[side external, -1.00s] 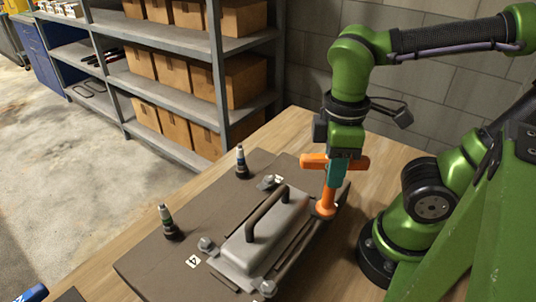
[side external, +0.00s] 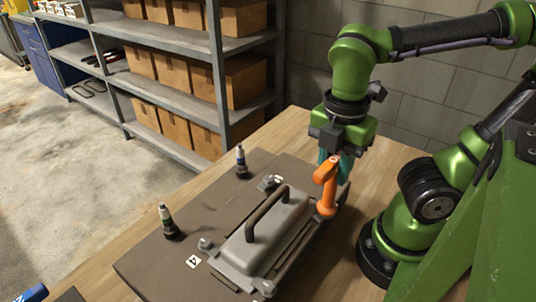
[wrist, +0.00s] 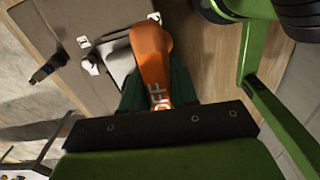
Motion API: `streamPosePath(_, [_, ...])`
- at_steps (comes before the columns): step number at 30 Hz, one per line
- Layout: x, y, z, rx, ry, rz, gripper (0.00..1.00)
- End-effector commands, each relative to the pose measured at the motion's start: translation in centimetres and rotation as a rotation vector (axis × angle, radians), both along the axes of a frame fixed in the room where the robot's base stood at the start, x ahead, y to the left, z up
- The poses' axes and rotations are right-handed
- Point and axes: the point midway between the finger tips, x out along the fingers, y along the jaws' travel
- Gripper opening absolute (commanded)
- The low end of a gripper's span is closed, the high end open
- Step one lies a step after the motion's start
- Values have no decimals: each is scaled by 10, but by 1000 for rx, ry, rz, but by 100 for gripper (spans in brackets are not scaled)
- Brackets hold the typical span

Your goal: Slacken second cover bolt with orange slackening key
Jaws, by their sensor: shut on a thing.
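The orange slackening key (side external: 326,185) stands upright at the right corner of the grey cover (side external: 262,232). Its lower end sits over that corner and hides any bolt there. My gripper (side external: 338,162) is shut on the key's upper part from above. In the wrist view the key (wrist: 151,58) lies between the dark green fingers (wrist: 158,96) and shows the letters "OFF". Other cover bolts show at the left corner (side external: 206,243), the far corner (side external: 268,183) and the near corner (side external: 267,287).
The cover has a brown raised handle (side external: 267,214) beside the key. Two dark upright tools (side external: 168,224) (side external: 240,163) stand on the brown mat (side external: 145,262). Number tags lie by the corners, a "4" (side external: 192,262) at the left. Shelves with boxes stand behind.

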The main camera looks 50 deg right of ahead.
Motion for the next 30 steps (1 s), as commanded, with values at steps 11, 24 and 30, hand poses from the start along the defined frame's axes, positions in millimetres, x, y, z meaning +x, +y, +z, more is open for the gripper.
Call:
streamPosePath(11, [0, -1, 0, -3, 1, -491, 0])
streamPosePath(24, [1, 0, 3, 2, -2, -1255, 0])
streamPosePath(30, [1, 1, 3, 2, -2, -1481, 0])
